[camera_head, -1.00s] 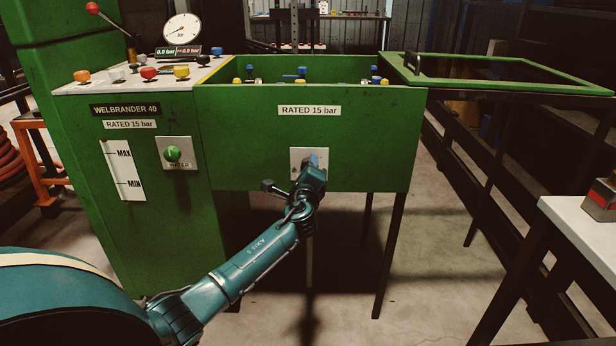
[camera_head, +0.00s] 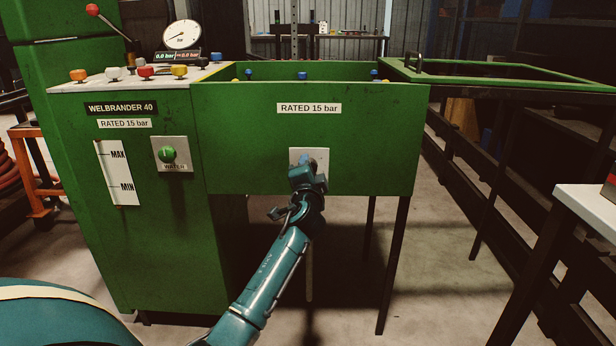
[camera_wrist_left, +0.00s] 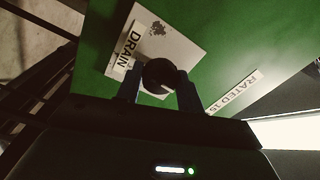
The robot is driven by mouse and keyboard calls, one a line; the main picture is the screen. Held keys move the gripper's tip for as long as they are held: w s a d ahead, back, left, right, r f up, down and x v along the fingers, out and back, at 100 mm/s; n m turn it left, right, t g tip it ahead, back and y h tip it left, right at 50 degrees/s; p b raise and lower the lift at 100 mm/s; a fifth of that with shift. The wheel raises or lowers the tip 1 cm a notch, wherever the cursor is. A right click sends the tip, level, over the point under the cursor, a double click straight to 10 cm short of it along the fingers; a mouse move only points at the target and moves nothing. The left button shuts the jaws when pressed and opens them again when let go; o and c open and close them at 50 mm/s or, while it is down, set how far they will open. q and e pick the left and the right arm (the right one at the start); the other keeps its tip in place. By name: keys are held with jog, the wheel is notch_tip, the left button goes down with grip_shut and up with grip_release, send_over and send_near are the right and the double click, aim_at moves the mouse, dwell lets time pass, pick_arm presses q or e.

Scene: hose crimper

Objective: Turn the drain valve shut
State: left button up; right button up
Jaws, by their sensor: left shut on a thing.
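The drain valve's pale plate (camera_head: 323,157) is on the front of the green tank, below the "RATED 15 bar" label. Its dark round knob (camera_wrist_left: 159,75) shows in the left wrist view, beside the plate's "DRAIN" lettering (camera_wrist_left: 129,50). My left gripper (camera_head: 307,165) is at the plate and mostly hides the knob in the head view. In the left wrist view, its two fingers (camera_wrist_left: 160,88) are shut on the knob, one on each side. The knob's pointer cannot be made out. My right gripper is not in view.
A green water knob (camera_head: 167,154) is on the cabinet to the left. Coloured buttons and a pressure gauge (camera_head: 182,35) are on top. The tank's open lid frame (camera_head: 500,72) extends right. A white-topped table (camera_head: 590,203) stands at the right. Floor shows beneath the tank.

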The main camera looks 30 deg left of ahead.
pick_arm(q)
jog(key=shift+n+b, duration=0.3)
jog(key=shift+n, duration=0.5)
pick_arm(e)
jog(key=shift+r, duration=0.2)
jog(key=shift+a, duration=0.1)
pick_arm(q)
jog(key=o, duration=1)
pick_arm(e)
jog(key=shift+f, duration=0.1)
